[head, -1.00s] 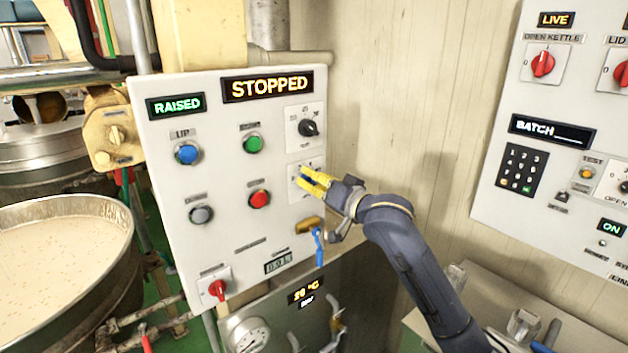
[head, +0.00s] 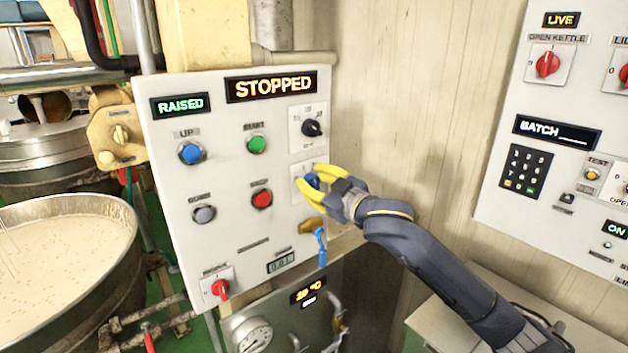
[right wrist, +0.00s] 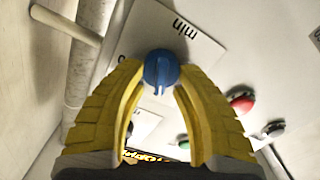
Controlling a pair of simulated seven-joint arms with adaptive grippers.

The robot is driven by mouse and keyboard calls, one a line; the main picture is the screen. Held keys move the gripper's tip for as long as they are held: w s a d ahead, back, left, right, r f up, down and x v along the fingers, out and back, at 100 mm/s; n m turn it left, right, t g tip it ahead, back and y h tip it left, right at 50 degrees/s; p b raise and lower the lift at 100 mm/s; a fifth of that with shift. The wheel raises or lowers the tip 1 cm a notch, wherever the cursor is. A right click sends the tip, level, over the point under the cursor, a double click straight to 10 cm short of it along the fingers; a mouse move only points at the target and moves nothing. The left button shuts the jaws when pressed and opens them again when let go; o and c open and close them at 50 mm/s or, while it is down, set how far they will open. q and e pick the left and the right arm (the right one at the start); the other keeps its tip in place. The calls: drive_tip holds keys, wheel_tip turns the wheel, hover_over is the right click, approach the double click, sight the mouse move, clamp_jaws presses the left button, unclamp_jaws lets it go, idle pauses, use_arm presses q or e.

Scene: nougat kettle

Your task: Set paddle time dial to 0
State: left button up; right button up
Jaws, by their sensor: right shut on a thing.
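The paddle time dial is a blue round knob (head: 313,181) on a white plate on the control panel, below the black selector (head: 312,128). It also shows in the right wrist view (right wrist: 160,70), with its raised grip bar and the word "min" on the plate (right wrist: 197,42). My right gripper (head: 306,174) has its yellow fingers around the knob, one on each side, and is shut on it. The scale marks are mostly hidden or too small to read. My left gripper is not in view.
The panel (head: 235,230) carries blue, green, red and grey buttons and a STOPPED display (head: 271,87). A blue-handled valve (head: 321,245) hangs just below the gripper. A second panel (head: 500,185) stands at right. An open kettle (head: 118,215) is at left.

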drive_tip(key=n, duration=0.4)
drive_tip(key=shift+s+a+n, duration=0.1)
drive_tip(key=shift+n, duration=0.2)
drive_tip(key=shift+s+a+f+n, duration=0.1)
drive_tip(key=shift+f+n, duration=0.05)
drive_tip(key=shift+n, duration=2.05)
drive_tip(key=o, duration=1.1)
drive_tip(key=shift+a, duration=0.1)
drive_tip(key=shift+f, duration=0.1)
drive_tip(key=v, duration=1.2)
